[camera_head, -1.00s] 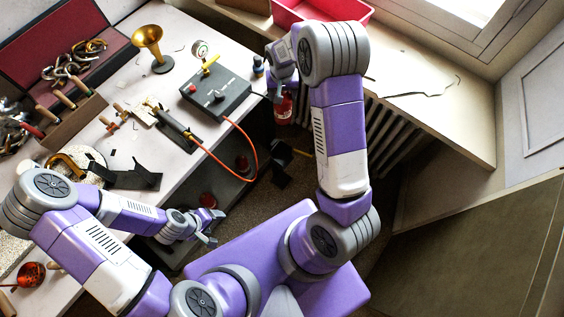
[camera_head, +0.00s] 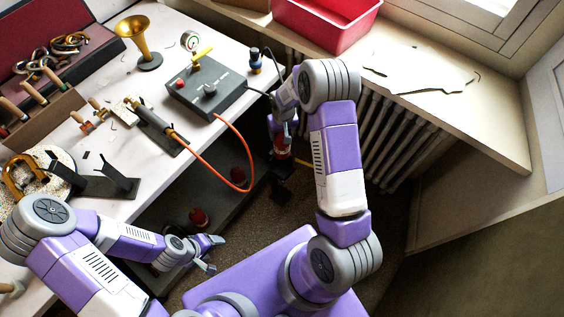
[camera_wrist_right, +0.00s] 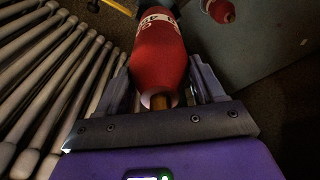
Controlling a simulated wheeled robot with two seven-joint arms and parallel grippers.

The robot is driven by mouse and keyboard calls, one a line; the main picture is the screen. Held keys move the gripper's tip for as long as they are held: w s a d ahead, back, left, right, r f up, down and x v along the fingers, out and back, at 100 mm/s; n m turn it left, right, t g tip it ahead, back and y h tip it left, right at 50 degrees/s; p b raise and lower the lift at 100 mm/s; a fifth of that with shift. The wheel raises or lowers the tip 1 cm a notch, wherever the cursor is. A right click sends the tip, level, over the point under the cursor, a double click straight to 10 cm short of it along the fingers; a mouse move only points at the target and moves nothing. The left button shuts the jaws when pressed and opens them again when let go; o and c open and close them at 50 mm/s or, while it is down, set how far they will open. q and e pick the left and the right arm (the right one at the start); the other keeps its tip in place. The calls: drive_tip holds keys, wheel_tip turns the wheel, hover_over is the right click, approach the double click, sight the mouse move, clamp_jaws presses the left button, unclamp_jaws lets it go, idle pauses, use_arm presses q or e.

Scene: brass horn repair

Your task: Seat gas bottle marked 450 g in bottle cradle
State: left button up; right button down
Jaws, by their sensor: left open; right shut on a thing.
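A red gas bottle (camera_wrist_right: 158,55) with a white marking band is in my right gripper, which is shut on it (camera_wrist_right: 162,80). In the head view the bottle (camera_head: 281,146) shows partly behind my right gripper (camera_head: 281,122), low beside the bench end. A dark fixture (camera_head: 281,193) stands below it near the floor; I cannot tell whether this is the cradle or whether the bottle touches it. My left gripper (camera_head: 216,253) is open and empty in front of the bench.
Other red bottles (camera_head: 198,217) stand on the shelf under the bench; one shows in the wrist view (camera_wrist_right: 221,10). A radiator (camera_head: 385,150) is close to my right arm. An orange hose (camera_head: 208,165) hangs over the bench edge from the grey control box (camera_head: 207,91).

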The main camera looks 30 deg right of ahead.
sight(282, 154)
wheel_tip(282, 154, down, 16)
drive_tip(key=b, duration=0.4)
drive_tip(key=shift+r+b, duration=0.25)
drive_tip(key=shift+b, duration=0.1)
drive_tip(key=shift+f, duration=0.15)
drive_tip(key=shift+c, duration=0.6)
unclamp_jaws()
wheel_tip(282, 154, up, 12)
drive_tip(key=s+p, duration=0.2)
drive_tip(key=p, duration=0.2)
drive_tip(key=s+a+f+y, duration=0.2)
drive_tip(key=s+a, duration=0.8)
drive_tip(key=s+a+f+y, duration=0.2)
drive_tip(key=s+a+f, duration=0.1)
drive_tip(key=s+a, duration=0.7)
drive_tip(key=shift+s+g, duration=0.35)
drive_tip(key=shift+g, duration=0.05)
